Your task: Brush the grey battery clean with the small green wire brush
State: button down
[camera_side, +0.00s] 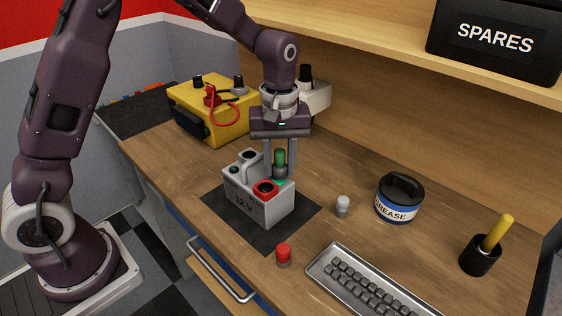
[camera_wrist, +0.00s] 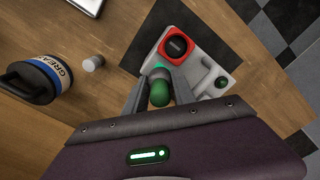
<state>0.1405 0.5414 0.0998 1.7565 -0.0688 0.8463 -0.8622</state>
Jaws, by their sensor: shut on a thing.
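The grey battery (camera_side: 258,204), marked 12 V, stands upright on a dark mat (camera_side: 293,226) on the bench. It has a carry handle, a terminal with a red ring (camera_side: 266,188) and another with a dark top. My gripper (camera_side: 280,168) is above the battery's right rear part, pointing down, shut on the small green wire brush (camera_side: 280,158). The brush stands upright between the fingers, with its lower end at the battery top beside the red ring. The wrist view shows the green handle end (camera_wrist: 160,93) and the battery (camera_wrist: 212,62). Whether the bristles touch is hidden.
A yellow charger (camera_side: 213,108) with a red cable stands behind left. A grease tub (camera_side: 399,198), a grey cap (camera_side: 343,206), a red cap (camera_side: 284,254), a keyboard (camera_side: 370,286) and a dark cup (camera_side: 480,255) with a yellow handle are on the right. A black SPARES bin (camera_side: 497,40) sits on the shelf.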

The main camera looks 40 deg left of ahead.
jog(key=shift+w, duration=0.1)
jog(key=shift+w, duration=0.6)
jog(key=shift+s, duration=0.7)
jog(key=shift+w, duration=0.7)
jog(key=shift+s, duration=0.1)
